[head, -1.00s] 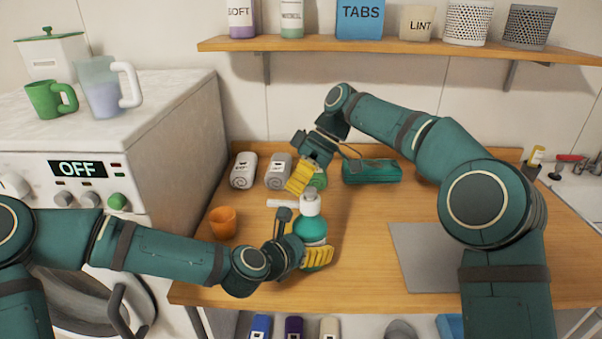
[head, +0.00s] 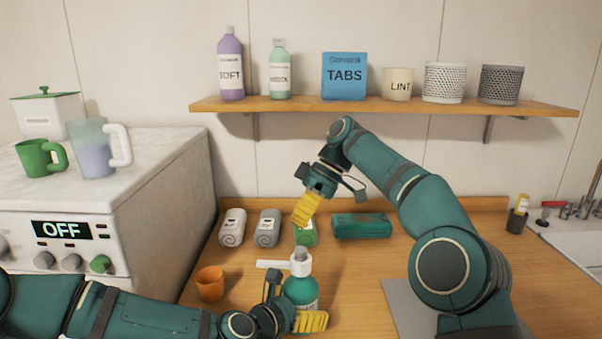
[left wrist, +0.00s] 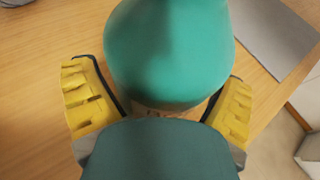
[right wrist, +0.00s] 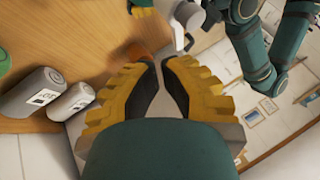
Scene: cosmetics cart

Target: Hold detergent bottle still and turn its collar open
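The detergent bottle (head: 299,289) is teal and stands upright at the lower middle of the head view. Its white collar (head: 301,267) has a white spout pointing left. My left gripper (head: 311,321) is low on the bottle. In the left wrist view, its two yellow fingers flank the teal body (left wrist: 168,50) on both sides and appear shut on it. My right gripper (head: 306,210) is above and behind the collar, apart from it, with fingers pointing down. In the right wrist view its fingertips (right wrist: 160,62) are close together with a narrow, empty gap.
An orange cup (head: 210,283) stands left of the bottle. A grey mat (head: 398,300) is at right. A shelf (head: 380,106) hangs above.

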